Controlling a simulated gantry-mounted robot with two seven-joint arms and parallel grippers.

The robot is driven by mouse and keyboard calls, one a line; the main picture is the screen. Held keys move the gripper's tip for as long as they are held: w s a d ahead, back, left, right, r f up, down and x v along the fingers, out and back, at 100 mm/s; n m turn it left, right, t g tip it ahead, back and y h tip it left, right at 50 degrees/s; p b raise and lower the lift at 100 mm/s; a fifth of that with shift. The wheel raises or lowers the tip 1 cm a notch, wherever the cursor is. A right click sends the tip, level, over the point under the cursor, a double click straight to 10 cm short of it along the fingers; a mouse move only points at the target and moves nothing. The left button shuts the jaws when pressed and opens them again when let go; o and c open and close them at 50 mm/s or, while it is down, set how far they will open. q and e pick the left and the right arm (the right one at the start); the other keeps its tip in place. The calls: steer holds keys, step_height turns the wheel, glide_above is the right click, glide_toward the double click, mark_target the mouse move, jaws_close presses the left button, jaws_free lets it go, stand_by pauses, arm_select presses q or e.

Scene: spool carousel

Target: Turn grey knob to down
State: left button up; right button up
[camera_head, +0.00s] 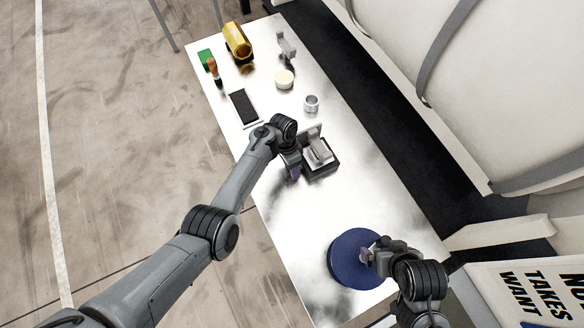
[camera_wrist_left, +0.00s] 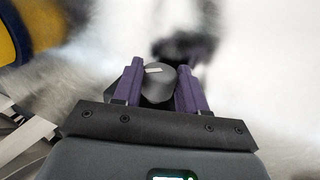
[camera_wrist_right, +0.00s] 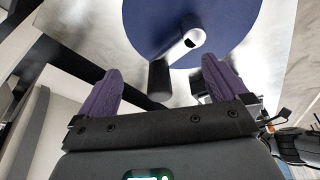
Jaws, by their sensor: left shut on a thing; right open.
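The grey knob (camera_wrist_left: 158,88) shows in the left wrist view as a dark grey round piece with a short white mark near its top, lying almost level across that picture. My left gripper (camera_wrist_left: 160,72) is shut on it, with one purple finger on each side. In the head view my left gripper (camera_head: 293,170) is at the left side of the black box-like unit (camera_head: 322,170) with a grey top, and I cannot make out the knob there. My right gripper (camera_wrist_right: 158,82) is open over the blue disc (camera_head: 345,262), around a dark handle (camera_wrist_right: 160,78) without visibly gripping it.
Farther up the silver table (camera_head: 285,215) are a yellow cylinder (camera_head: 238,42), an orange-handled tool (camera_head: 213,68), a green block (camera_head: 205,57), a dark tablet-like panel (camera_head: 243,107), a cream disc (camera_head: 284,79) and a metal ring (camera_head: 311,103). The table between unit and disc is clear.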

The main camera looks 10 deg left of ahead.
arm_select(q)
steer(key=o, duration=1.1)
steer(key=shift+c, duration=0.2)
steer(key=shift+r, duration=0.1)
steer(key=p+v, duration=0.1)
steer(key=v, duration=0.9)
steer(key=shift+r, duration=0.25)
steer(key=shift+w+a, duration=0.1)
steer(key=shift+w, duration=0.05)
